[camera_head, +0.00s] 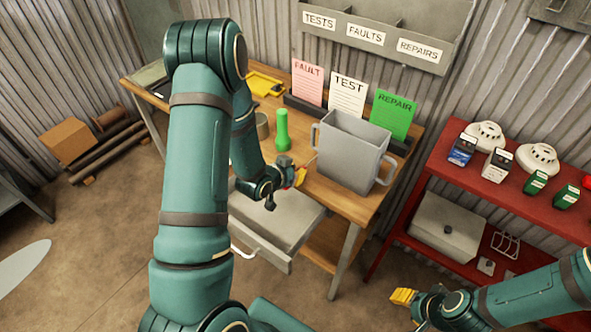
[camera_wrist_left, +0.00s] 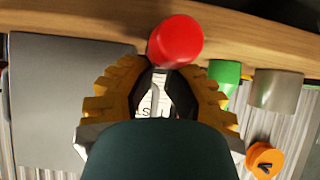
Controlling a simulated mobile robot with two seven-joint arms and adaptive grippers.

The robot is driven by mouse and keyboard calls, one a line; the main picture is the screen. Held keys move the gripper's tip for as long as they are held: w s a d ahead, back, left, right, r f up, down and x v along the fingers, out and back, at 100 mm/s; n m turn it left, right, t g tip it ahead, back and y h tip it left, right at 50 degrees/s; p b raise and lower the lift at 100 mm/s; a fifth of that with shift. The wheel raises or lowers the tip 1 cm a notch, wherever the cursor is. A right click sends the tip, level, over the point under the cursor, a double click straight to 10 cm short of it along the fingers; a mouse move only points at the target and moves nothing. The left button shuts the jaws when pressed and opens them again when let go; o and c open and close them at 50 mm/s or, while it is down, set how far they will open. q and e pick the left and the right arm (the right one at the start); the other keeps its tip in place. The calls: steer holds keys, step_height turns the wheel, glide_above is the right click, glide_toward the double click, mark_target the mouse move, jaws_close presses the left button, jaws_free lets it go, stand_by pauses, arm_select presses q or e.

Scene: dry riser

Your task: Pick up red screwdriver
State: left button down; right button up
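The red screwdriver shows in the left wrist view as a round red handle end (camera_wrist_left: 176,42) with a thin grey shaft running back from it between the fingers. In the head view only a little red shows at my left gripper (camera_head: 298,178), over the bench's front edge. The yellow fingers of my left gripper (camera_wrist_left: 160,82) stand on both sides of the handle and appear shut on it. The contact faces are hidden. My right gripper (camera_head: 403,297) is low at the right, away from the bench, and its finger gap is not clear.
A grey handled bin (camera_head: 350,153) stands on the wooden bench beside my left gripper. A green torch-like object (camera_head: 283,131) stands left of it. An open drawer (camera_head: 275,220) lies below. Colored cards (camera_head: 347,95) stand behind. A red shelf (camera_head: 455,165) with detectors is at right.

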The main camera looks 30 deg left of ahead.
arm_select(q)
steer(key=shift+f, duration=0.25)
steer(key=shift+w+r, duration=0.1)
